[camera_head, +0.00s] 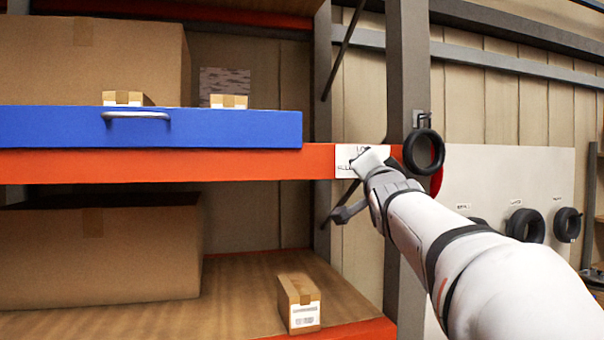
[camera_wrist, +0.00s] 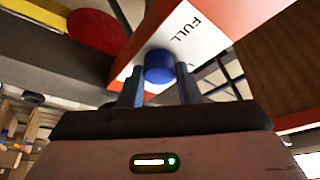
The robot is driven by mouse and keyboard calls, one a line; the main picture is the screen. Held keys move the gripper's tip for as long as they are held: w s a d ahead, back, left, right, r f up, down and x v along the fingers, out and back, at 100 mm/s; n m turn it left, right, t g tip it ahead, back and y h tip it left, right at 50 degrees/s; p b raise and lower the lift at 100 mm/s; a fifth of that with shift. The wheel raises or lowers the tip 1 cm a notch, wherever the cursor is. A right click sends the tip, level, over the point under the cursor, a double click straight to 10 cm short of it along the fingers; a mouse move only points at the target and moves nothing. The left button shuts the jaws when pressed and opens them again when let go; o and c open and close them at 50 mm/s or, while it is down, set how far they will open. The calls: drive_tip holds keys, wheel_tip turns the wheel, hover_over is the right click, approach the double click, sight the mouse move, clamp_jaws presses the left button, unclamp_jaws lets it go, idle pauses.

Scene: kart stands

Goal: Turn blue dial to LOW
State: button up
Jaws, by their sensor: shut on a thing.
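The blue dial (camera_wrist: 159,66) sits on a white label plate (camera_wrist: 190,38) fixed to the orange shelf beam. In the wrist view my gripper (camera_wrist: 160,86) has a finger on each side of the dial and is shut on it. The word FULL reads on the plate; other lettering is mostly hidden behind the dial. In the head view the plate (camera_head: 343,160) shows part of its lettering, and my gripper (camera_head: 365,165) is against it. The dial is hidden there behind my gripper, so its setting cannot be read.
A blue drawer (camera_head: 230,130) with a metal handle is left of the plate, with small boxes above it. A grey post (camera_head: 408,70) with a black ring (camera_head: 424,150) stands close right of my gripper. A small carton (camera_head: 299,302) sits on the lower shelf.

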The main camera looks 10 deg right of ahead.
drive_tip(key=m+p, duration=0.1)
drive_tip(key=m+g+p, duration=0.1)
drive_tip(key=shift+r+m, duration=0.2)
drive_tip(key=shift+m, duration=0.1)
drive_tip(key=shift+f+m+h+p, duration=0.15)
drive_tip(key=shift+m+h+p, duration=0.15)
drive_tip(key=shift+m+p, duration=0.1)
drive_tip(key=o, duration=1)
drive_tip(key=shift+c, duration=0.2)
drive_tip(key=shift+s, duration=0.1)
drive_tip(key=v, duration=0.7)
drive_tip(key=shift+s+a, duration=0.2)
drive_tip(key=shift+s, duration=0.15)
